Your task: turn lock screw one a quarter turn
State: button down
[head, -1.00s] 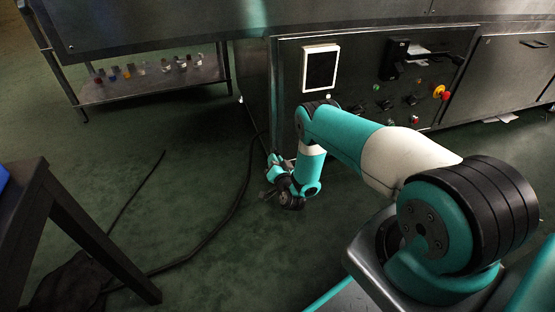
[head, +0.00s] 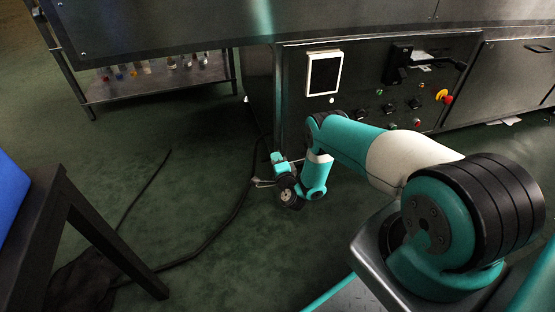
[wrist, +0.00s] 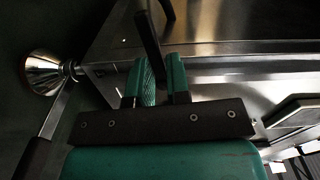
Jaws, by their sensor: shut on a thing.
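My gripper (wrist: 164,82) shows in the wrist view with two teal fingers close together. A dark bar (wrist: 148,38) runs from the top of that view down between them, and the fingers are shut on it. I cannot tell what the bar belongs to. In the head view my wrist hangs low in front of the dryer's left corner, and the gripper end (head: 262,183) points left, small and unclear. The dryer's steel body (wrist: 230,35) fills the wrist view's upper right. I cannot make out lock screw one in either view.
The control panel has a white-framed screen (head: 324,73) and a red knob (head: 444,96). A shelf (head: 150,84) with small bottles stands back left. A dark table (head: 62,205) is at left. A black cable (head: 225,220) lies on the floor. A shiny conical foot (wrist: 42,72) shows in the wrist view.

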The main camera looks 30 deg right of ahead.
jog(key=shift+s+d+m, duration=0.1)
jog(key=shift+m, duration=0.5)
jog(key=c, duration=1.2)
grip_release()
jog(key=shift+r, duration=0.1)
jog(key=shift+o, duration=0.2)
jog(key=shift+p, duration=0.3)
jog(key=p+v, duration=1.6)
jog(key=v, duration=0.1)
jog(key=shift+s, duration=0.2)
